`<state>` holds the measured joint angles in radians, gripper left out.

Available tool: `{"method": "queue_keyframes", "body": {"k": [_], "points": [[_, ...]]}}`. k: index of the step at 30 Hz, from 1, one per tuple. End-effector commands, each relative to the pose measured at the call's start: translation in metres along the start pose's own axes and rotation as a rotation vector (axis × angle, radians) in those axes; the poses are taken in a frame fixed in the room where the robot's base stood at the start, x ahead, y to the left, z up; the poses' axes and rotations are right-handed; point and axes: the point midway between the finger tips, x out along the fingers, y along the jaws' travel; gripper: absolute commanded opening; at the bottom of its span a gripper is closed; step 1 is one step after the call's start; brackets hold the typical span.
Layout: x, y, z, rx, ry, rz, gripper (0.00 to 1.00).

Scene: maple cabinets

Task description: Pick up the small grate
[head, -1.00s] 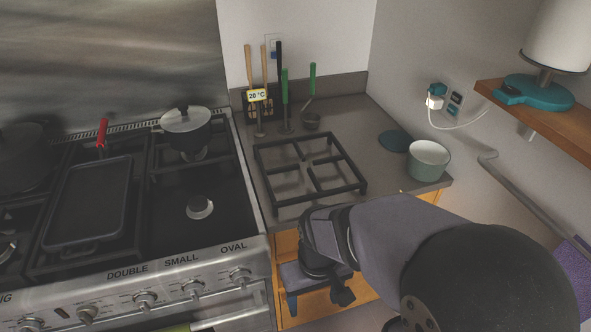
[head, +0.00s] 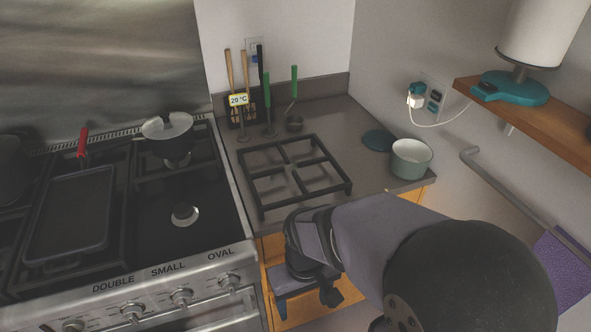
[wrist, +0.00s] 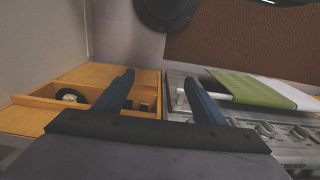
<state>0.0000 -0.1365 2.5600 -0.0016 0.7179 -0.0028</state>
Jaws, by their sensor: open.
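The small grate (head: 293,173) is a black square frame with short inner bars. In the head view it lies flat on the grey counter (head: 355,150), right of the stove. My gripper (head: 305,295) is in front of and below the counter edge, apart from the grate. In the wrist view its two blue fingers (wrist: 160,95) are spread with nothing between them. The grate does not show in the wrist view.
Utensils (head: 245,105) stand behind the grate. A green-white bowl (head: 410,160) and a teal disc (head: 378,140) sit to its right. An open wooden drawer (wrist: 75,85) shows in the wrist view.

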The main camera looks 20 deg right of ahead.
Motion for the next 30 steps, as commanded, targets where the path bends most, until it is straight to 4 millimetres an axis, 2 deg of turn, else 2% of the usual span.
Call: {"method": "queue_keyframes", "body": {"k": [8, 9, 13, 23, 26, 29, 30], "points": [[0.0, 0.0, 0.0, 0.0, 0.0, 0.0, 0.64], [0.0, 0.0, 0.0, 0.0, 0.0, 0.0, 0.62], [0.0, 0.0, 0.0, 0.0, 0.0, 0.0, 0.32], [0.0, 0.001, -0.002, 0.001, 0.007, 0.002, 0.32], [0.0, 0.005, -0.013, 0.005, 0.043, 0.01, 0.32], [-0.001, 0.014, -0.038, 0.009, 0.124, 0.028, 0.32], [-0.003, 0.019, -0.052, 0.011, 0.172, 0.038, 0.32]]}}
